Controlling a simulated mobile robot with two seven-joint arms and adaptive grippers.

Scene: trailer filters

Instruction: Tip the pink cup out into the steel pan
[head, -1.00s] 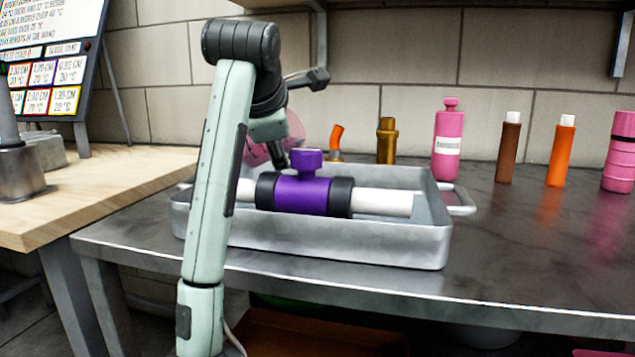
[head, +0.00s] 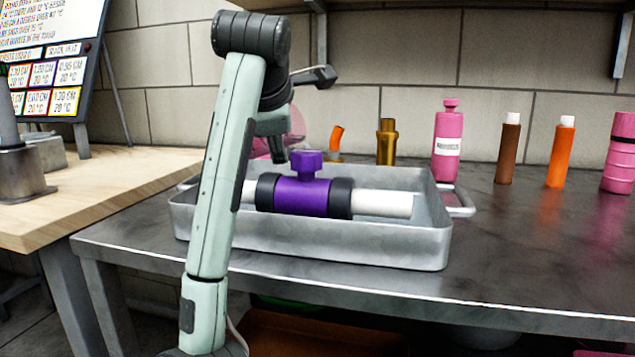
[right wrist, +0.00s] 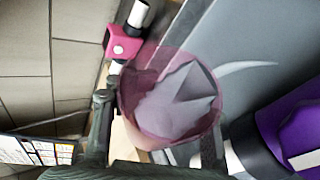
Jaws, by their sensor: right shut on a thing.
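The pink cup (right wrist: 170,108) is translucent and held by my right gripper (right wrist: 160,120), with one finger on each side of it in the right wrist view. A pale grey jagged shape shows in the cup; I cannot tell whether it is contents or something seen through the wall. In the head view the cup (head: 297,124) is mostly hidden behind my right arm, over the back left of the steel pan (head: 340,241). The pan sits on the metal bench. My left gripper is not in view.
A purple valve with white pipe (head: 302,194) lies in the pan. A pink fitting (right wrist: 121,46) shows beside the cup in the wrist view. Behind and right stand a brass piece (head: 387,142), a pink bottle (head: 447,145), and brown (head: 508,150) and orange (head: 561,153) bottles. The front right bench is clear.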

